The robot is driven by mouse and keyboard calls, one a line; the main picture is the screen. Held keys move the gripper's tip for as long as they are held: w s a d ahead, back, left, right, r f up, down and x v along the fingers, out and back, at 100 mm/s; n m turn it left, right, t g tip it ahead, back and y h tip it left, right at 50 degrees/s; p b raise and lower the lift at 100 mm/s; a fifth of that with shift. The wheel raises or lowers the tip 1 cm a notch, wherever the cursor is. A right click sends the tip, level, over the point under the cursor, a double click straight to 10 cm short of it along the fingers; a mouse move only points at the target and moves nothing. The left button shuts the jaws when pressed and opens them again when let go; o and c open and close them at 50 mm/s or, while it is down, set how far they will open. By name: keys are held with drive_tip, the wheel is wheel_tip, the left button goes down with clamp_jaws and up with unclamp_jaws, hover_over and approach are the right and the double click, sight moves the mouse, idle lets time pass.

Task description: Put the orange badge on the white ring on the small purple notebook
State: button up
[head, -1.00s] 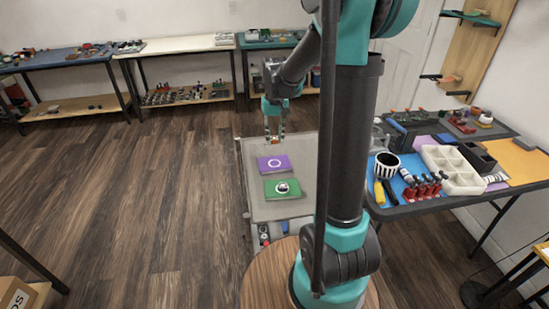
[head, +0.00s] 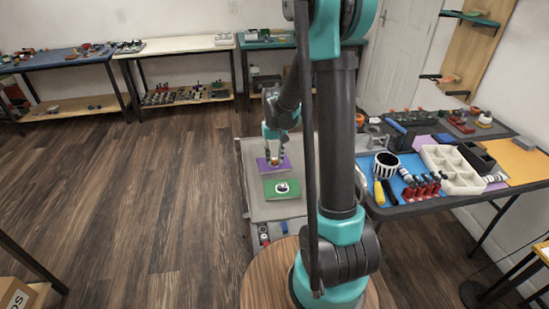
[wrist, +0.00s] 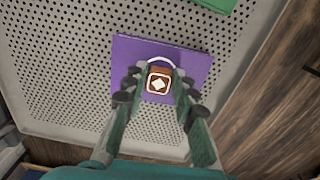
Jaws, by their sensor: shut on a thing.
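The small purple notebook (head: 265,166) lies flat on the grey perforated top in the head view, and it also shows in the wrist view (wrist: 194,65). Its white ring (wrist: 155,63) is partly hidden by the badge and fingers. The orange badge (wrist: 159,81), with a white diamond on its face, is between the fingertips. My gripper (head: 275,160) is shut on it over the notebook, and the fingers also show in the wrist view (wrist: 156,85). I cannot tell whether the badge touches the notebook.
A green notebook (head: 270,195) with a round white-and-dark piece (head: 282,187) lies just in front of the purple one. Both are on the grey perforated top (head: 252,215). A table with a white tray (head: 455,180), striped cup (head: 385,166) and tools stands to the right.

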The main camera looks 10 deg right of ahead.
sight(274, 160)
drive_tip(key=shift+f, duration=0.1)
drive_tip(key=o, duration=0.8)
drive_tip(key=shift+c, duration=0.2)
wheel_tip(274, 160, up, 12)
drive_tip(key=s+d+f+t, duration=0.1)
drive_tip(key=s+f, duration=0.1)
drive_tip(key=s, duration=0.5)
drive_tip(key=s+d+f+t, duration=0.1)
drive_tip(key=s+f, duration=0.2)
drive_tip(key=s, duration=0.4)
drive_tip(key=s+d+f+t, duration=0.2)
drive_tip(key=s+f, duration=0.1)
drive_tip(key=s, duration=0.4)
drive_tip(key=shift+s+f+m, duration=0.15)
drive_tip(key=shift+s+m, duration=0.1)
drive_tip(key=shift+m, duration=0.05)
